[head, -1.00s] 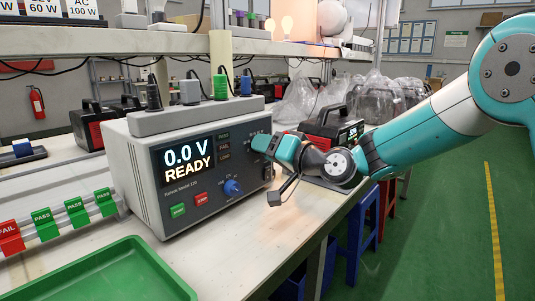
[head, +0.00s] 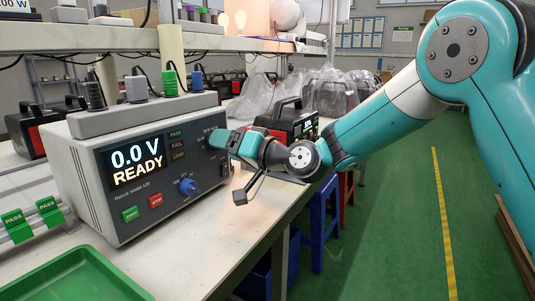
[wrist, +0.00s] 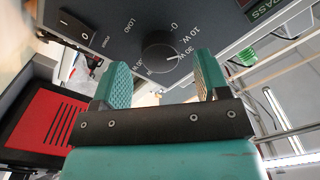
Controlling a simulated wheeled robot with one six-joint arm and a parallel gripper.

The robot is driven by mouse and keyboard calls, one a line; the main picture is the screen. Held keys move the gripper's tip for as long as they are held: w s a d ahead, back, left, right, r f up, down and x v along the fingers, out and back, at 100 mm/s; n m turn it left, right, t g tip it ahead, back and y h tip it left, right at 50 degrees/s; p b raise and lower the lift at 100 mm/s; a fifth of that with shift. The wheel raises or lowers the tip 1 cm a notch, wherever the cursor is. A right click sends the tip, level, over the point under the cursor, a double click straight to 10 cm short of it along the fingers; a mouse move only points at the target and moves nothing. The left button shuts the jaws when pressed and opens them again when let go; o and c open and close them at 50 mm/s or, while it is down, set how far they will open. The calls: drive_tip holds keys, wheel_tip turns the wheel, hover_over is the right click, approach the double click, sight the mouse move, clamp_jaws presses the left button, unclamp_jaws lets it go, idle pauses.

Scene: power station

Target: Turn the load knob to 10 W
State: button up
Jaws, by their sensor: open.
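The load knob (wrist: 158,50) is a dark round knob on the grey tester's (head: 75,180) front panel. In the wrist view its white mark points toward the 30 W label. The labels 0, 10 W and 30 W sit around it. My gripper (wrist: 161,64) is open, with its teal fingers apart and the knob showing between and just beyond their tips; I cannot tell whether they flank it. In the head view my gripper (head: 222,143) is at the panel's right side and hides the knob. The tester's display (head: 138,167) reads 0.0 V READY.
A blue knob (head: 189,186) and green and red buttons are on the lower panel. A rocker switch (wrist: 73,25) is close to the load knob. A red and black power station (head: 285,120) stands behind my gripper. A green tray (head: 60,275) lies in front.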

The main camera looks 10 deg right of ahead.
drive_tip(key=b+v, duration=0.2)
drive_tip(key=v, duration=1.3)
drive_tip(key=shift+s+d, duration=0.2)
drive_tip(key=s+a+f+n+g+h, duration=0.2)
drive_tip(key=s+n+g, duration=0.15)
drive_tip(key=s, duration=0.35)
drive_tip(key=s+a+f+n+g+h, duration=0.2)
drive_tip(key=s+f+g, duration=0.15)
drive_tip(key=s, duration=0.35)
drive_tip(key=s+d+f+g+h, duration=0.35)
drive_tip(key=s+d+h, duration=0.3)
drive_tip(key=s, duration=0.45)
wheel_tip(320, 180, up, 30)
drive_tip(key=d+p, duration=0.1)
drive_tip(key=p, duration=2.8)
drive_tip(key=shift+f+m, duration=0.2)
drive_tip(key=shift+m, duration=0.25)
